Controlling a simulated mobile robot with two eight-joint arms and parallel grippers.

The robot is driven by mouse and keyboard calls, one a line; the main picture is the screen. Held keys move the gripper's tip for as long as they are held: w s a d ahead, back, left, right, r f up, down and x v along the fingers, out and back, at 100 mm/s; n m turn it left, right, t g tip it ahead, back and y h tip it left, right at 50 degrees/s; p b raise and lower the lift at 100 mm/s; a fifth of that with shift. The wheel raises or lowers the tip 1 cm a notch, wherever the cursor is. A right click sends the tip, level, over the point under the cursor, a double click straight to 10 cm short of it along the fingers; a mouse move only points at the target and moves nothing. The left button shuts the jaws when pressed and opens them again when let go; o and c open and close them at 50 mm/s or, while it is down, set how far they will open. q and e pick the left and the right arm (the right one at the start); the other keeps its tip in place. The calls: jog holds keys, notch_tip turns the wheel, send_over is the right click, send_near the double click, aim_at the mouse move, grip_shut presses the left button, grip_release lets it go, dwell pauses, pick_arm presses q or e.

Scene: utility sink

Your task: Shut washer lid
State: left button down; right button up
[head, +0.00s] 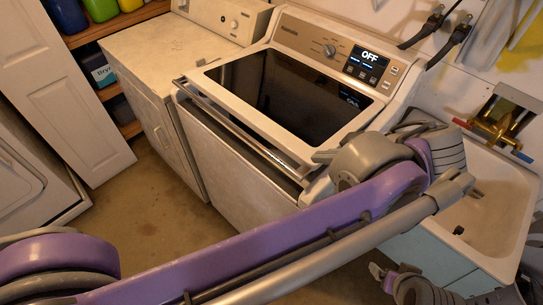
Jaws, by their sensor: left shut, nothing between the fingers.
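The white washer (235,163) stands in the middle of the head view, with a dark-glass lid (285,95) on top. The lid lies almost flat, and a dark gap shows under its front edge. My left arm reaches across the front of the view. Its gripper (322,157) is shut and empty at the lid's front right corner. I cannot tell whether it touches the lid, and the wrist hides part of that corner. My right gripper (380,272) shows only partly at the lower right, low beside the sink cabinet. Its jaw state is unclear.
The washer's control panel (335,52) reads OFF. A white dryer (150,95) stands to the left. A utility sink (500,190) with a brass faucet (495,125) is close on the right. Shelves (115,25) are at the back left. Bare floor (150,195) is in front.

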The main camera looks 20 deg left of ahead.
pick_arm(q)
jog(key=x, duration=0.9)
jog(key=shift+f, duration=0.1)
notch_tip(320, 180, down, 3)
jog(key=shift+w+a+f, duration=0.1)
jog(key=shift+w+f, duration=0.1)
jog(key=shift+f, duration=0.45)
pick_arm(e)
jog(key=shift+s+f, duration=0.1)
jog(key=shift+f, duration=0.15)
